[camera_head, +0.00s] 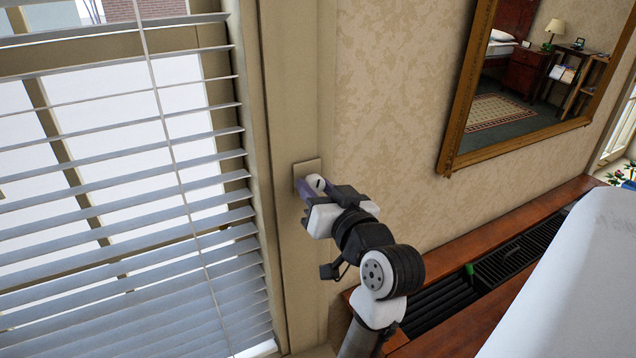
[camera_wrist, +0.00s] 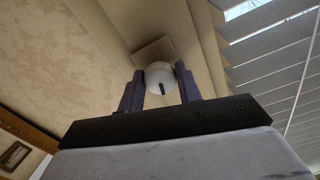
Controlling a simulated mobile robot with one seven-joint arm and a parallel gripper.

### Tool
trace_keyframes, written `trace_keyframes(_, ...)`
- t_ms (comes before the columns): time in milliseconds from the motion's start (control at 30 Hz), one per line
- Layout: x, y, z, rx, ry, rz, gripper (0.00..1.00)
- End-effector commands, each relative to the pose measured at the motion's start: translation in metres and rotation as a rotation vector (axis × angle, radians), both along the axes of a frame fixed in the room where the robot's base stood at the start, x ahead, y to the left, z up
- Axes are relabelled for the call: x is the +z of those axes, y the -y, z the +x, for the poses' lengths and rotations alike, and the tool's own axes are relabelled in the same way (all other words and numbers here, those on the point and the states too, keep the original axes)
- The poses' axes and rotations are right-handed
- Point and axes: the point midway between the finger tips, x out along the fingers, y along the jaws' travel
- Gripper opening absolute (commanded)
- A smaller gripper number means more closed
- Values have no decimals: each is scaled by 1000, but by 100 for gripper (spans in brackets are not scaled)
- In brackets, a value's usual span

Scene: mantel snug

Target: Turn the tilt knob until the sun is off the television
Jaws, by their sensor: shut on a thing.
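The white tilt knob (camera_head: 315,182) sits on a beige wall plate (camera_head: 305,167) on the window frame's right side. In the wrist view the knob (camera_wrist: 159,71) is round, with a dark mark pointing down in the picture. My gripper (camera_head: 308,188) is shut on it; in the wrist view its purple fingers (camera_wrist: 160,82) stand on either side of the knob. The white slatted blind (camera_head: 120,200) hangs at the left, with bright gaps between its slats; part of it also shows in the wrist view (camera_wrist: 275,60). No television can be made out in either view.
A gold-framed mirror (camera_head: 452,128) hangs on the patterned wall, reflecting a lamp and furniture. Below it runs a wooden ledge (camera_head: 540,212) with dark grilles (camera_head: 520,250). A large white surface (camera_head: 580,280) fills the lower right. The wall beside the knob is clear.

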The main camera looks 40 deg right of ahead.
Motion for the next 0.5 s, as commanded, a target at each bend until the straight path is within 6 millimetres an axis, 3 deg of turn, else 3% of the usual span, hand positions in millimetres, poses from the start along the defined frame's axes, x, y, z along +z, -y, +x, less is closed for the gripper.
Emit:
trace_keyframes(267, 1, 0, 0, 0, 4, 4, 12)
trace_keyframes(300, 0, 0, 0, 0, 4, 4, 38)
trace_keyframes(433, 0, 0, 0, -1, 3, 4, 55)
trace_keyframes(500, 0, 0, 0, -1, 3, 3, 55)
